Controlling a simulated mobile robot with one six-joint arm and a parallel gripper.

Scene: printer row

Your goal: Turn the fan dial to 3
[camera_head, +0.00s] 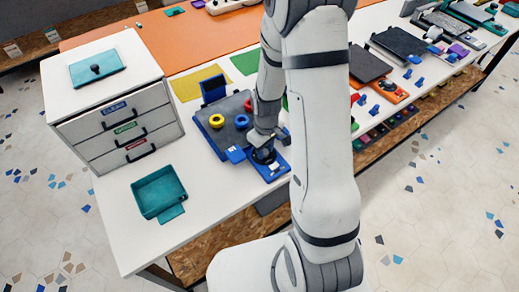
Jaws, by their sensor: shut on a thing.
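My gripper (264,145) reaches down beside my large white arm link and is shut on a dark round dial (263,156). The dial sits on a blue base (277,172) at the front right edge of a dark grey printer bed. The fingers and wrist cover much of the dial from above. Its pointer and any numbers around it are too small or hidden to read, so I cannot tell its setting.
The grey bed (214,135) holds yellow and red rings. A white drawer unit (117,111) stands left, with a teal open tray (158,192) in front. More printers stand at the right. The white table (140,246) is clear at the front left.

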